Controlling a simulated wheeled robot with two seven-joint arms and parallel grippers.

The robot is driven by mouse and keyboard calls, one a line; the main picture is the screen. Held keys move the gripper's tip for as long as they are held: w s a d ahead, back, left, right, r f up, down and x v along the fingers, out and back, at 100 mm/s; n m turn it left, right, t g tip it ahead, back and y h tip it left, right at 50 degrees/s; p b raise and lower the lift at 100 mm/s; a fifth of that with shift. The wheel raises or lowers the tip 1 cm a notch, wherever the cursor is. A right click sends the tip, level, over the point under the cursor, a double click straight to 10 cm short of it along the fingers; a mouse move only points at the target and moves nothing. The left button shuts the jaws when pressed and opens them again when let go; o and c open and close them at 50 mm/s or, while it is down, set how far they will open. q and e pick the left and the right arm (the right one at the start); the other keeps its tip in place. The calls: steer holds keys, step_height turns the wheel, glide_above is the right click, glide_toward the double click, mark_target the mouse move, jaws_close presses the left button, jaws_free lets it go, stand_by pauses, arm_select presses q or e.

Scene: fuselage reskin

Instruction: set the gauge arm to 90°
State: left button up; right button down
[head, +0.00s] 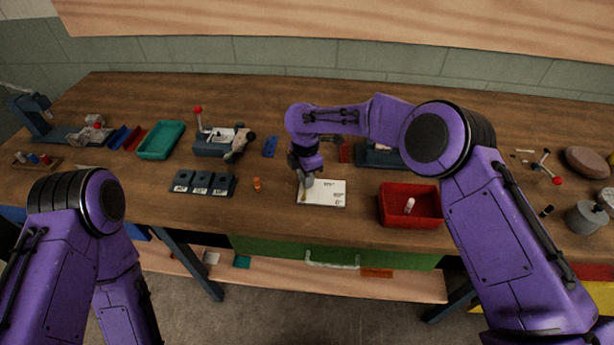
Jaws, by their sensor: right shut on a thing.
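A white plate with small dark markings (328,194) lies near the front middle of the workbench and looks like the gauge. A thin tan strip, seemingly the gauge arm (303,193), shows at the plate's left side, just below my right gripper. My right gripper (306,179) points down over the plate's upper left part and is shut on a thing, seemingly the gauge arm. The jaws hide the grip, and the angle marks are too small to read. My left arm bends down at the lower left; its gripper is out of view.
A red bin (424,221) holding a small white item stands right of the plate. A teal tray (161,140) and a vise-like device (215,148) sit further left.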

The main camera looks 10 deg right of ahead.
steer(key=c, duration=1.1)
jaws_free()
steer(key=shift+a, duration=0.1)
steer(key=shift+o, duration=0.2)
step_height(320, 180, up, 11)
steer(key=b, duration=0.2)
steer(key=shift+f, duration=0.2)
